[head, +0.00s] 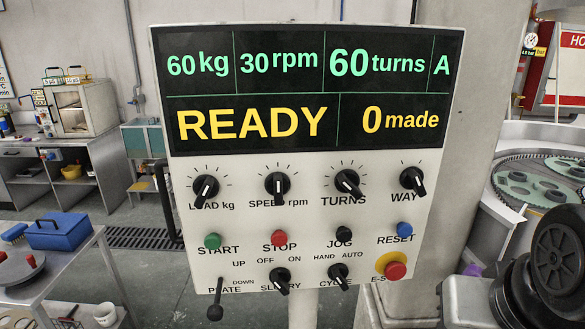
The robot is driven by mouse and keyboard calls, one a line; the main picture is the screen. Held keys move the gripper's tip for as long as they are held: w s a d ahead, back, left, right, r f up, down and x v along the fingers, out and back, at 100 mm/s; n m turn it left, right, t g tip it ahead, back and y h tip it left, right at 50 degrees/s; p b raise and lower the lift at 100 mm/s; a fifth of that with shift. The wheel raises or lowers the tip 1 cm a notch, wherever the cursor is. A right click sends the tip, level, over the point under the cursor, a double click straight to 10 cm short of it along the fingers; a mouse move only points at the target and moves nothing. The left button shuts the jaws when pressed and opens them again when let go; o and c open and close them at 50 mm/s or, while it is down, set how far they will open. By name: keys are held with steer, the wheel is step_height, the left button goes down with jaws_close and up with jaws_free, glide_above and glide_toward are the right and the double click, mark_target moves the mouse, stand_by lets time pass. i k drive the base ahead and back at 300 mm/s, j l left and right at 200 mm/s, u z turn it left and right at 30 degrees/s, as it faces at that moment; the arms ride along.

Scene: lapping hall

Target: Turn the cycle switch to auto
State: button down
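The cycle switch (339,276) is a small black knob low on the pale control panel (300,222). HAND is printed above it on the left and AUTO above it on the right. Its pointer looks tilted to the upper left, towards HAND, but it is small and hard to read. The CYCLE label below it is partly covered by the knob. The panel's display (300,90) reads READY, 0 made, 60 kg, 30 rpm, 60 turns and a letter A at its right edge. My gripper is not in view.
The slurry knob (281,280) is left of the cycle switch, and the red emergency stop (395,271) is close on its right. The black jog button (344,234) is above. A plate lever (216,301) hangs at lower left. A bench (75,262) stands left.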

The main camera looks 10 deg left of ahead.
mark_target(338, 272)
steer(key=k+j+u, duration=0.2)
steer(key=j, duration=0.35)
steer(key=j+u, duration=0.2)
steer(key=j, duration=1.2)
steer(key=l+z, duration=0.15)
steer(key=z, duration=0.8)
steer(key=l+z, duration=0.35)
steer(key=i+l+z, duration=0.1)
steer(key=l+z, duration=0.2)
